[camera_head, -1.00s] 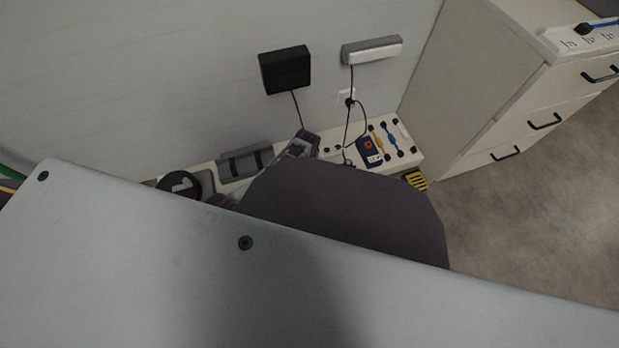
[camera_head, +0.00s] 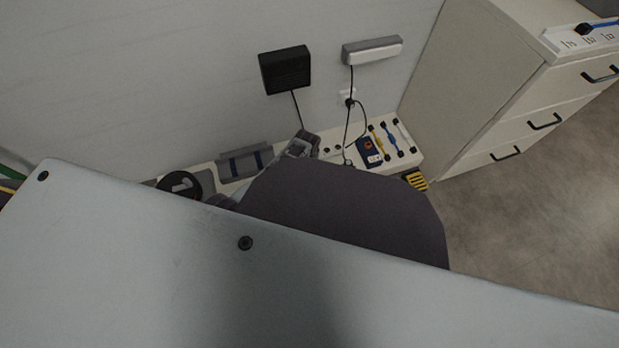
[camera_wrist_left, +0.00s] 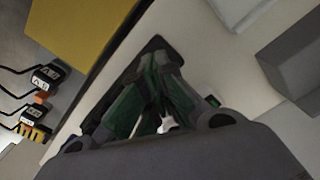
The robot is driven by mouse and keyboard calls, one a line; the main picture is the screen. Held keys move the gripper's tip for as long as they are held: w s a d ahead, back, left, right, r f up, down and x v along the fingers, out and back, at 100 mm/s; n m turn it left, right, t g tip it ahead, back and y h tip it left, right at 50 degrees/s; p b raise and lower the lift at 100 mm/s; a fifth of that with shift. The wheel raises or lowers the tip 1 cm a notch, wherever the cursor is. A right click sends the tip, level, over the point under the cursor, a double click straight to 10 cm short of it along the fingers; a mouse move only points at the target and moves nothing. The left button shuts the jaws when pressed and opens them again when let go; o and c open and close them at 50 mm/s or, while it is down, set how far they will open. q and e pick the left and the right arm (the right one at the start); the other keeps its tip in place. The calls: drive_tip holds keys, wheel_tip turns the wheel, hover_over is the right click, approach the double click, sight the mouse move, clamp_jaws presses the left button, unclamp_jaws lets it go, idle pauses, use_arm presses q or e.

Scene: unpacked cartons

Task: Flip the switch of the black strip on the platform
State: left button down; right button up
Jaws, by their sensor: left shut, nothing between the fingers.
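The platform (camera_head: 232,187) is a long, low white ledge along the wall. My left gripper (camera_head: 303,142) is over it, with my arm covering much of the middle. In the left wrist view, my left gripper (camera_wrist_left: 158,62) is shut and empty, its dark green fingers close together above a pale surface. I cannot clearly make out the black strip or its switch in either view. A dark shape lies around the fingertips in the wrist view, but I cannot tell whether it is the strip. A small green spot shows right of the fingers. My right gripper is not in view.
A black box (camera_head: 285,70) and a grey-white bar (camera_head: 372,50) are on the wall, with hanging cables. Coloured leads and a dark blue meter (camera_head: 369,151) lie on the platform's right part. A white drawer cabinet (camera_head: 480,85) stands at right.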

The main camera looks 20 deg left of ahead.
use_arm(q)
drive_tip(key=shift+f, duration=0.15)
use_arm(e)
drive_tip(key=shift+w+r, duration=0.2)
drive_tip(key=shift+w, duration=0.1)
use_arm(q)
drive_tip(key=shift+f, duration=0.35)
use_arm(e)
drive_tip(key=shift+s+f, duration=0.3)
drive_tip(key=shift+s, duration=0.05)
use_arm(q)
drive_tip(key=shift+f, duration=0.3)
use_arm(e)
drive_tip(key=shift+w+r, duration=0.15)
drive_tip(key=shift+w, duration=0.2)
